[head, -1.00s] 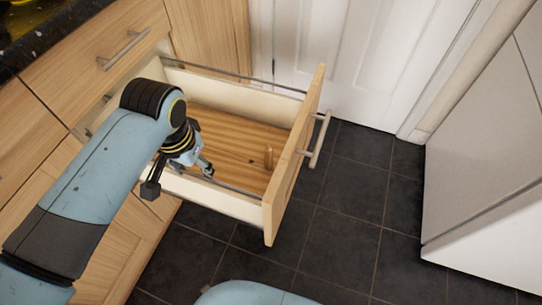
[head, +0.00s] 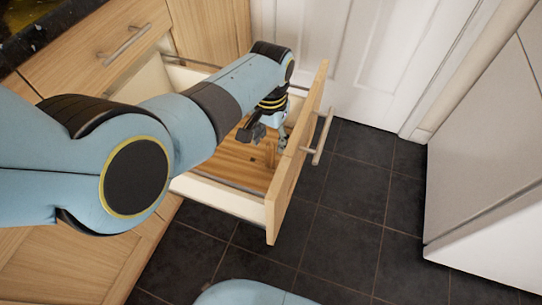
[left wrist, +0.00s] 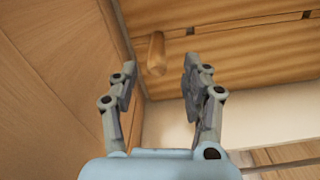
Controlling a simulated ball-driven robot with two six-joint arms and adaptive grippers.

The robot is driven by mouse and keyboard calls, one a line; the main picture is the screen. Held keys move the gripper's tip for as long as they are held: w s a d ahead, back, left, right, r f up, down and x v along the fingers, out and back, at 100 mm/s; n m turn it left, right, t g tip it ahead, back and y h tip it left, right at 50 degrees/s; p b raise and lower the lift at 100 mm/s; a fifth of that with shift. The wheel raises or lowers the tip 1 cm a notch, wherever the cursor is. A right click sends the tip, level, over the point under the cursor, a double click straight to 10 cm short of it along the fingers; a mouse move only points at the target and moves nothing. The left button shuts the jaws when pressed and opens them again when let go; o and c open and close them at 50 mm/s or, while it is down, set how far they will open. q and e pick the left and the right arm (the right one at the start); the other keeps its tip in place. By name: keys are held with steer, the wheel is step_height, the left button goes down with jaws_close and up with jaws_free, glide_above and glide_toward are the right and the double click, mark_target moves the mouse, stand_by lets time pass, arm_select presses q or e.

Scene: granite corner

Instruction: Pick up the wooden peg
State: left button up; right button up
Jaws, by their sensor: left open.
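The wooden peg (head: 270,154) stands upright on the bottom of the open drawer (head: 235,204), close to the drawer front. In the left wrist view the peg (left wrist: 156,54) shows beyond my open fingertips and between their lines, nearer the left finger. My left gripper (left wrist: 158,88) is open and empty. In the head view the left gripper (head: 282,140) hangs inside the drawer beside the peg, near the front panel. I cannot tell its exact height above the drawer bottom. My right gripper is not in view.
The drawer front (head: 297,150) with its bar handle (head: 319,138) is close to my left gripper. A white door (head: 370,60) stands behind, and a white cabinet (head: 490,150) stands at the right. Dark floor tiles (head: 340,230) between them are clear.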

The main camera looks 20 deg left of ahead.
mark_target(271, 159)
arm_select(q)
step_height(271, 159, down, 4)
steer(key=shift+r+b, duration=0.2)
steer(key=shift+b, duration=0.45)
steer(key=f+b, duration=0.2)
steer(key=f, duration=0.1)
steer(key=f+b, duration=0.1)
steer(key=f, duration=0.1)
steer(key=shift+s+d, duration=0.1)
steer(key=shift+s, duration=0.15)
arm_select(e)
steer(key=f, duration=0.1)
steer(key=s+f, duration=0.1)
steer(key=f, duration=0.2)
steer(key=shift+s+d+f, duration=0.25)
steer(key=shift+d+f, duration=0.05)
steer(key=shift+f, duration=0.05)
arm_select(q)
steer(key=shift+r, duration=0.1)
steer(key=shift+c, duration=0.2)
steer(key=c, duration=0.7)
jaws_close()
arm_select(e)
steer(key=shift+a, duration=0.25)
